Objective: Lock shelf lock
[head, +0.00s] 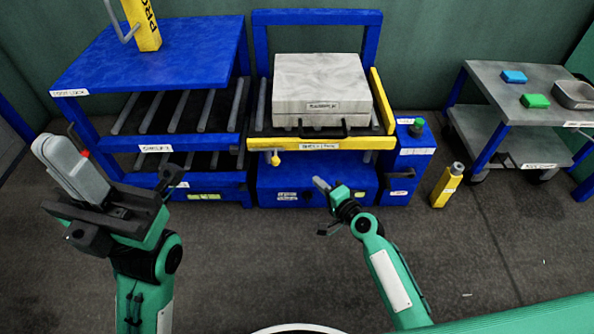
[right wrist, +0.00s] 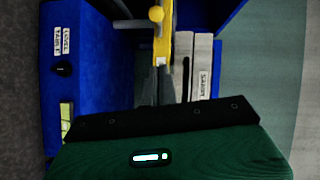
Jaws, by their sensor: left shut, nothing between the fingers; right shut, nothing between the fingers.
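A small yellow knob (head: 275,158), which looks like the shelf lock, is on the yellow front rail (head: 330,144) of the press shelf, near its left end. The knob (right wrist: 156,14) also shows at the top of the right wrist view, beyond the fingertips. My right gripper (head: 321,185) is shut and empty, below and to the right of the knob and apart from it. Its fingers (right wrist: 164,85) point toward the yellow rail in the wrist view. My left gripper (head: 60,158) is shut and empty at the left, in front of the roller rack.
A pale labelled block (head: 322,90) sits on the press shelf, with a dark handle in front. A blue roller rack (head: 150,55) stands left. A control box with a green button (head: 417,127), a yellow bottle (head: 447,185) and a grey cart (head: 540,95) stand right. The floor in front is open.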

